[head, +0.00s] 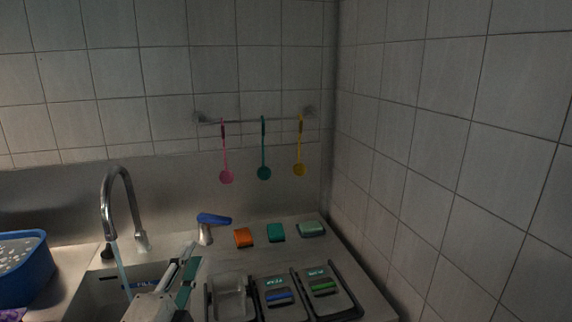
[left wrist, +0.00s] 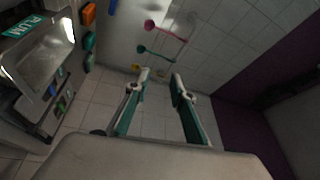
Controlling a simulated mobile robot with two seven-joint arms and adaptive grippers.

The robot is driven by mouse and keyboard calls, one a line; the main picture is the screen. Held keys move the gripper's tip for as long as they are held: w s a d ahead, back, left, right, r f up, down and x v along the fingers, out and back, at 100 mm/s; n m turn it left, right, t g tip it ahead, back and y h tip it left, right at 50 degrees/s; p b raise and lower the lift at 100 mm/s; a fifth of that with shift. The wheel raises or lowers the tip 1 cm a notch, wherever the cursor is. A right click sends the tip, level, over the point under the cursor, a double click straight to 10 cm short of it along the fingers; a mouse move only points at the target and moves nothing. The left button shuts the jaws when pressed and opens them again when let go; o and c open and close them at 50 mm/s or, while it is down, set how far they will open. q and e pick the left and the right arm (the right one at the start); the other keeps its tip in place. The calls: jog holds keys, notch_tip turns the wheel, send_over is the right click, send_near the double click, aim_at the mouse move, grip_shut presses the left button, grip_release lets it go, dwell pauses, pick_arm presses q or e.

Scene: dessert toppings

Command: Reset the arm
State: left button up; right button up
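My left gripper (head: 187,264) shows at the bottom of the head view, with its pale body and green-lined fingers over the right side of the sink. In the left wrist view its two fingers (left wrist: 160,78) stand apart with nothing between them, so it is open and empty. It is clear of the things on the counter. Part of the arm behind it is cut off by the bottom edge of the head view. My right gripper is in neither view.
A tap (head: 112,205) runs water into the sink (head: 97,288). A blue basin (head: 35,280) stands at left. Trays (head: 233,302) and sponges (head: 243,238) lie on the counter right of the gripper. Pink (head: 226,177), green (head: 264,172) and yellow ladles (head: 299,169) hang from a rail.

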pick_arm(q)
jog(key=s+a+f+n+g+y, duration=0.2)
jog(key=s+a+f+n+g, duration=0.1)
jog(key=a+f, duration=0.3)
jog(key=s+a+f+n+g+y, duration=0.3)
jog(key=f, duration=0.6)
jog(key=s+a+f+n+g+y, duration=0.1)
jog(key=s+a+f+n+g, duration=0.2)
jog(key=s+f, duration=0.45)
jog(key=s+a+f+n+g, duration=0.1)
jog(key=s+a+f+g, duration=0.3)
jog(key=s+a+f, duration=0.3)
jog(key=d+f+n+t+h+b, duration=0.1)
jog(key=d+f+t+h+b, duration=0.1)
jog(key=d+f, duration=0.7)
jog(key=d+f+n+t+h+b, duration=0.2)
jog(key=d+f+h+b, duration=0.2)
jog(key=f, duration=0.9)
jog(key=d+b, duration=0.3)
jog(key=d, duration=0.1)
jog(key=shift+w+d+f+h+b, duration=0.25)
jog(key=shift+d+f+h+b, duration=0.05)
jog(key=shift+d+f+h, duration=0.1)
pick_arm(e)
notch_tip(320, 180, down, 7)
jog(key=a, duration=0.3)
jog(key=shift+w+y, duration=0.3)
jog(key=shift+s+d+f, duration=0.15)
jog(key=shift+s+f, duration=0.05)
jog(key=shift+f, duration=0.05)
